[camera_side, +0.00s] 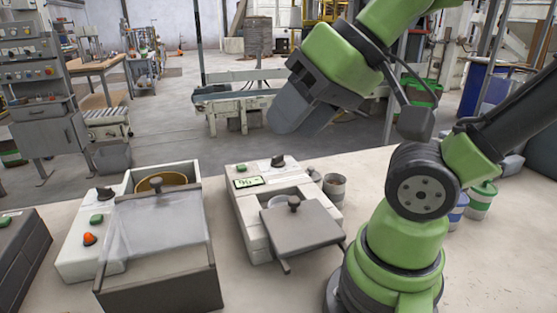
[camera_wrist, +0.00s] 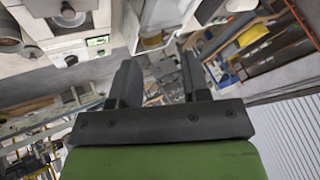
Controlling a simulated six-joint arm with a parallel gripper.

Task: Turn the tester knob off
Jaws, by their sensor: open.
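The tester, taken to be the white box with a green-lit display (camera_side: 248,182), stands on the bench in the middle of the side view. Its dark knob (camera_side: 278,161) sits on the back right of its top panel, with a green button (camera_side: 241,169) to the left. A grey hinged lid (camera_side: 295,230) with a small black handle covers its front. In the wrist view the display (camera_wrist: 98,41) and a dark knob (camera_wrist: 68,12) show at upper left. My gripper (camera_side: 290,122) hangs above and behind the tester, touching nothing. Its fingers (camera_wrist: 160,75) are apart and empty. The knob's setting cannot be read.
A second machine with a clear-fronted cover (camera_side: 157,225), another dark knob (camera_side: 105,194) and an orange button (camera_side: 90,239) stands left of the tester. A small grey cup (camera_side: 334,186) stands just right of the tester. Space above the tester is free.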

